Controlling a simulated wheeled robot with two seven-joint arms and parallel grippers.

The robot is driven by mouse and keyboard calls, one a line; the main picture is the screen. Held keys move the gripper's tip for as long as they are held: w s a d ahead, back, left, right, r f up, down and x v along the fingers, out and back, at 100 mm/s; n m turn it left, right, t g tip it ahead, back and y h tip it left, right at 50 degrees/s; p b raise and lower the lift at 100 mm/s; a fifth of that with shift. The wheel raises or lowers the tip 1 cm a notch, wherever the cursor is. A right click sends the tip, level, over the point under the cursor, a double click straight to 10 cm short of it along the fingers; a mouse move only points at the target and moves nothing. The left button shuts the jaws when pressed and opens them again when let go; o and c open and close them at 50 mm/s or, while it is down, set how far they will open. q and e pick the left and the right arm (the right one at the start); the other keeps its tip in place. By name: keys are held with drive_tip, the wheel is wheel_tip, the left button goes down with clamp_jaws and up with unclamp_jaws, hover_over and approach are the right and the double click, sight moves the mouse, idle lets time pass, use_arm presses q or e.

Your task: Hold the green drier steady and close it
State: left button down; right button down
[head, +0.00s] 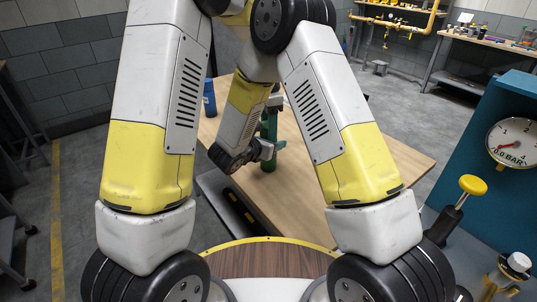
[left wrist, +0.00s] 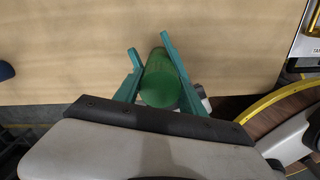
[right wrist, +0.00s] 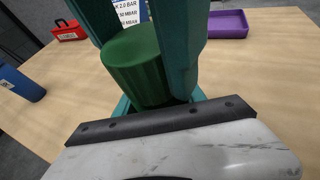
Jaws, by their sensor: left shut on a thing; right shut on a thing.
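The green drier (head: 270,163) stands over the wooden table in the head view, partly hidden by my arm and fingers. In the left wrist view my left gripper (left wrist: 150,47) has its teal fingers on either side of the round green drier (left wrist: 160,88), shut on it. In the right wrist view my right gripper (right wrist: 130,20) is shut on a ribbed green cylindrical part of the drier (right wrist: 138,68). More teal shows below and behind that part. I cannot tell whether the drier's parts are fully joined.
A blue bottle (head: 209,97) stands at the table's left; it also shows in the right wrist view (right wrist: 20,82). A purple tray (right wrist: 228,25), a red box (right wrist: 68,31) and a white label (right wrist: 128,13) are behind. A teal panel with a gauge (head: 511,141) stands right. The table's right is clear.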

use_arm(q)
drive_tip(key=c, duration=0.7)
unclamp_jaws()
drive_tip(key=shift+r, duration=2.3)
drive_tip(key=shift+c, duration=0.3)
wheel_tip(320, 180, up, 3)
drive_tip(key=n, duration=0.3)
drive_tip(key=shift+r, duration=0.2)
